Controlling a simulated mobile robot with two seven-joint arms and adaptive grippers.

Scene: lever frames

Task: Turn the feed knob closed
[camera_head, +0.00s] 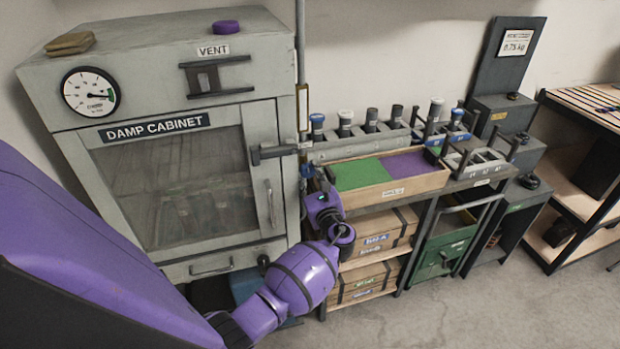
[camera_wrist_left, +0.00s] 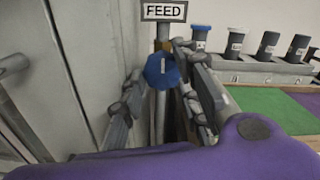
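The feed knob (camera_wrist_left: 162,71) is a blue many-sided disc with a short, roughly upright white mark. It sits on a vertical pipe (camera_wrist_left: 160,115) below a FEED sign (camera_wrist_left: 164,11) in the left wrist view. My left gripper (camera_wrist_left: 168,90) is open, with one finger left of the knob and one right of it; I see no clear grip on it. In the head view my left gripper (camera_head: 308,172) is beside the right edge of the damp cabinet (camera_head: 272,110), and I cannot make out the knob there. My right gripper is not in view.
Right of the gripper stands a bench with a green and purple tray (camera_head: 400,190) and a rack of several capped cylinders (camera_head: 360,145). Wooden crates (camera_head: 375,240) sit below. The cabinet's latch (camera_head: 270,152) and door handle (camera_head: 270,205) stick out close to the gripper.

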